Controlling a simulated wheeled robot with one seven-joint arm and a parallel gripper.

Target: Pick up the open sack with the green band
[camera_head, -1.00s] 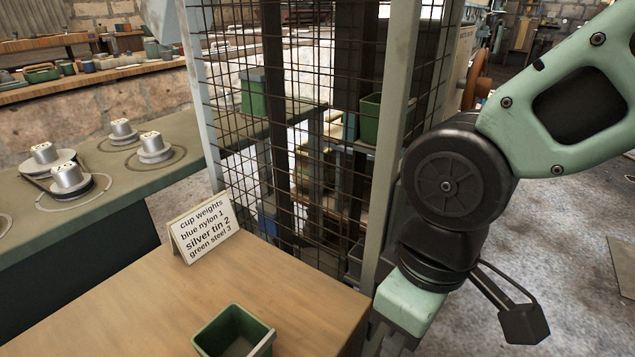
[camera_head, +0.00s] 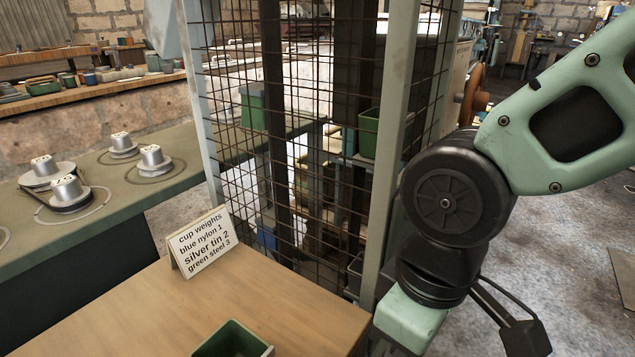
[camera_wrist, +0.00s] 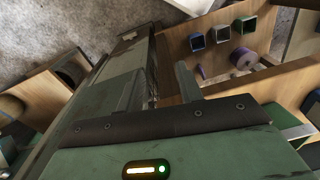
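I cannot make out an open sack with a green band in either view. My gripper (camera_wrist: 166,80) shows in the wrist view, its two grey fingers apart with nothing visible held between them. In the head view my arm hangs at the right and the fingers are out of frame.
A green bin (camera_head: 232,340) and a cup-weights card (camera_head: 203,243) sit on the wooden table (camera_head: 130,310). A wire mesh guard (camera_head: 290,130) stands behind it. Pulleys (camera_head: 152,158) stand on the left bench. Small cups (camera_wrist: 222,33) and a purple spool (camera_wrist: 243,58) show in the wrist view.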

